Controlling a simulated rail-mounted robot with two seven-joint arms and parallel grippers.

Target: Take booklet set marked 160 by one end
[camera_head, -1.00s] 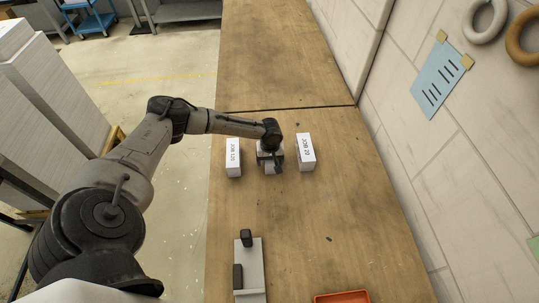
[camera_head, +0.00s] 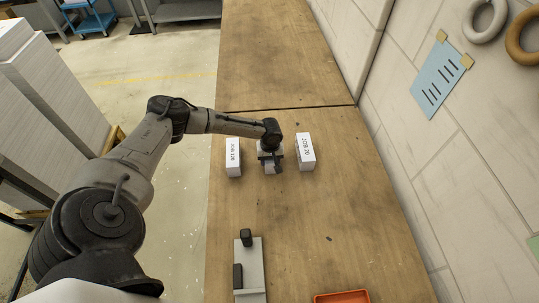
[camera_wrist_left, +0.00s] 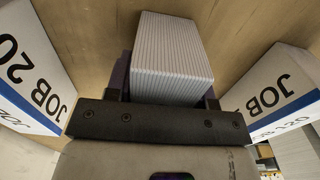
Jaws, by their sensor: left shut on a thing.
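A white booklet set (camera_wrist_left: 172,55) with striped page edges stands between two labelled sets. Its marking is hidden, so I cannot read a 160 on it. In the head view its near end (camera_head: 270,170) shows under my left gripper (camera_head: 271,160). The left gripper is shut on this set, with dark fingers on either side of it, and it is still at the table. In the left wrist view the fingers (camera_wrist_left: 168,90) are partly hidden behind the gripper's dark crossbar. My right gripper is not in view.
A set marked JOB 120 (camera_head: 233,158) stands close on the left and one marked JOB 20 (camera_head: 306,152) close on the right. A grey fixture (camera_head: 250,270) and an orange tray (camera_head: 342,297) lie nearer on the wooden table (camera_head: 340,225). The wall is at right.

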